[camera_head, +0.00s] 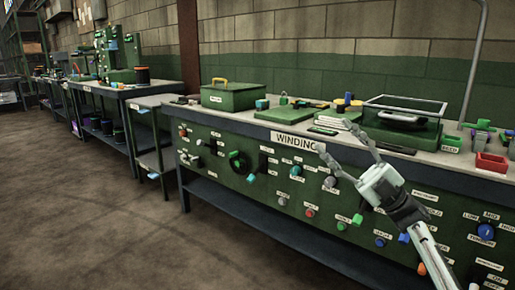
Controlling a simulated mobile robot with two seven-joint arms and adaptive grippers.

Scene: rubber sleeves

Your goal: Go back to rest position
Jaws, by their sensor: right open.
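My right gripper (340,150) comes in from the lower right on a pale arm. Its two grey fingers are spread and empty in front of the green panel's top edge, near the "WINDING" label (297,142). I cannot tell whether a finger touches the bench. My left gripper is not in view.
A long workbench (235,121) has a green panel with knobs and labels. More benches recede at left. The floor (90,220) at left is clear.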

